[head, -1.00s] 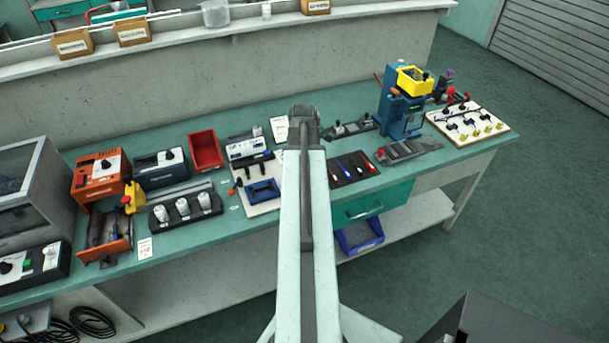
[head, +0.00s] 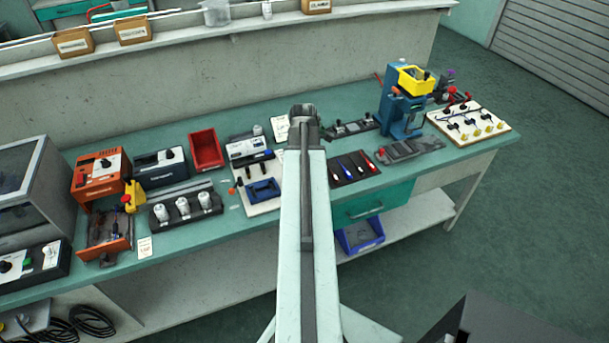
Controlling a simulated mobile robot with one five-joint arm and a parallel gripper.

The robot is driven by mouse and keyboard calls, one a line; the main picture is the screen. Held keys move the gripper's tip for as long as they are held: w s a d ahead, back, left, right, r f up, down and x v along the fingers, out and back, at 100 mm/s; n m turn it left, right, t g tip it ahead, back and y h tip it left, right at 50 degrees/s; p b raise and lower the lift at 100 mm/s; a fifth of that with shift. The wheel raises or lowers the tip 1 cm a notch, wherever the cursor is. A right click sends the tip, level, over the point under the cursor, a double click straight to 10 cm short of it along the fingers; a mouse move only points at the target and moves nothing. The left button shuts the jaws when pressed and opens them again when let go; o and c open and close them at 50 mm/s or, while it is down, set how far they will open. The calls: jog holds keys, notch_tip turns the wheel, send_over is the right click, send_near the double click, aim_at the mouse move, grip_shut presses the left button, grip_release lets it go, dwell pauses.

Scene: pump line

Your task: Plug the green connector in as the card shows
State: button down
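My arm reaches away over the bench, and its far end covers part of the bench's middle. My gripper's fingers do not show, so I cannot see whether it holds anything. A small white card (head: 145,247) lies at the bench's front left; its print is too small to read. Another white card or sheet (head: 281,128) is at the back, left of my arm's end. A small green part (head: 27,262) shows on the black box (head: 52,262) at the far left. I cannot tell whether it is the green connector.
The green bench (head: 235,224) is crowded. An orange unit (head: 100,170), a red bin (head: 206,150) and a blue frame on a white board (head: 262,189) stand left of my arm. A blue press with a yellow top (head: 413,82) and a white board of plugs (head: 470,123) stand right.

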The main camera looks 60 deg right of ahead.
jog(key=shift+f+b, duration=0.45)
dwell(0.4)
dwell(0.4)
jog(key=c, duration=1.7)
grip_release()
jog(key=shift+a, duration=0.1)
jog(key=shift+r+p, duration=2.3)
jog(key=shift+p, duration=0.05)
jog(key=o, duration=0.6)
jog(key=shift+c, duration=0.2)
